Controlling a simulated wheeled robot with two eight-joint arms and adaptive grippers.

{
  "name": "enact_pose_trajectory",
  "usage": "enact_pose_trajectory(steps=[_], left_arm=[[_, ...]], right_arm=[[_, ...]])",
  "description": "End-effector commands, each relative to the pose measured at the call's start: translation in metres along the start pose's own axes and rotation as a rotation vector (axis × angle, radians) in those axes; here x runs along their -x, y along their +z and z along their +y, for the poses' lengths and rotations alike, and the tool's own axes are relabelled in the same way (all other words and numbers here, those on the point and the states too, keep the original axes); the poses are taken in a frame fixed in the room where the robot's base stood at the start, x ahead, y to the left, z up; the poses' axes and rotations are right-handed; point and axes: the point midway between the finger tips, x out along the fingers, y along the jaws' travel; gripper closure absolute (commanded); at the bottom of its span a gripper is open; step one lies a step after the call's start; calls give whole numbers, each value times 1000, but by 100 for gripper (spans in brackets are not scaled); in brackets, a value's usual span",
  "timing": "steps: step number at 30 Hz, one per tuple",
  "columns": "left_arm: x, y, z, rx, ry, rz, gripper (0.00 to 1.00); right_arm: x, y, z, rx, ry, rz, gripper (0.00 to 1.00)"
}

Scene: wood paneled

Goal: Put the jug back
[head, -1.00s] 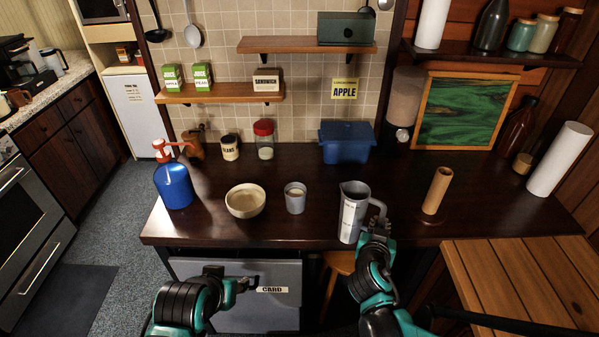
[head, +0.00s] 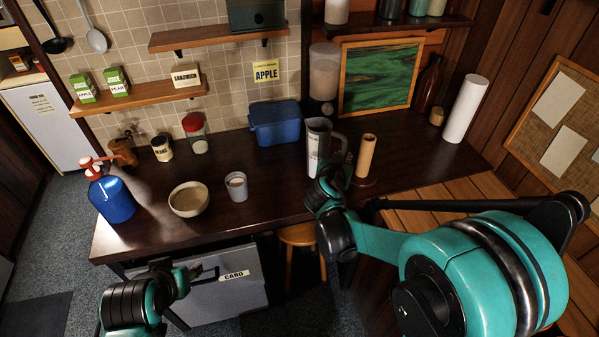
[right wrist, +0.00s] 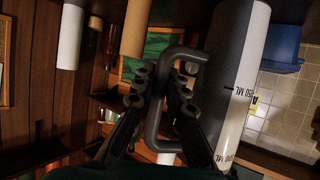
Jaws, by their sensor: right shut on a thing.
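The grey measuring jug (head: 318,140) with a white scale panel stands upright at the right part of the dark counter (head: 265,205), just left of a tan tube (head: 366,156). My right gripper (head: 338,168) is at its handle side; my arm hides the jug's base, so I cannot tell whether it touches the counter. In the right wrist view the gripper (right wrist: 163,82) is shut on the jug's grey handle (right wrist: 152,130), with the jug's body (right wrist: 236,85) beside it. My left gripper (head: 207,273) is low in front of the counter, apart from the jug; its fingers are too small to judge.
A blue bin (head: 275,123), a clear dispenser (head: 323,75) and a framed green picture (head: 380,75) stand behind the jug. A grey cup (head: 236,187), a bowl (head: 188,199) and a blue pump bottle (head: 113,199) stand to the left. A white roll (head: 465,108) is at the right.

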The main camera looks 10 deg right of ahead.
Motion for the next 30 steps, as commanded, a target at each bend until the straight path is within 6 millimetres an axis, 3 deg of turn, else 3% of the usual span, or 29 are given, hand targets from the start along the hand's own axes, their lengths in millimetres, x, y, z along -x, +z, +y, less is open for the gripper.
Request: enact_pose_trajectory(steps=[6, 12, 19, 26, 30], left_arm=[[-16, 11, 0, 0, 0, 0, 60], [-22, 16, 0, 0, 0, 0, 60], [-25, 18, 0, 0, 0, 0, 60], [-35, 25, 0, 0, 0, 0, 60], [-34, 25, 0, 0, 0, 0, 60]], right_arm=[[-26, 28, -53, 3, -6, 1, 100], [-43, 44, -88, 2, -4, 1, 100], [-50, 52, -99, 0, -3, 1, 100], [-62, 83, -98, 0, -3, 1, 100], [-63, 85, -98, 1, -3, 1, 100]])
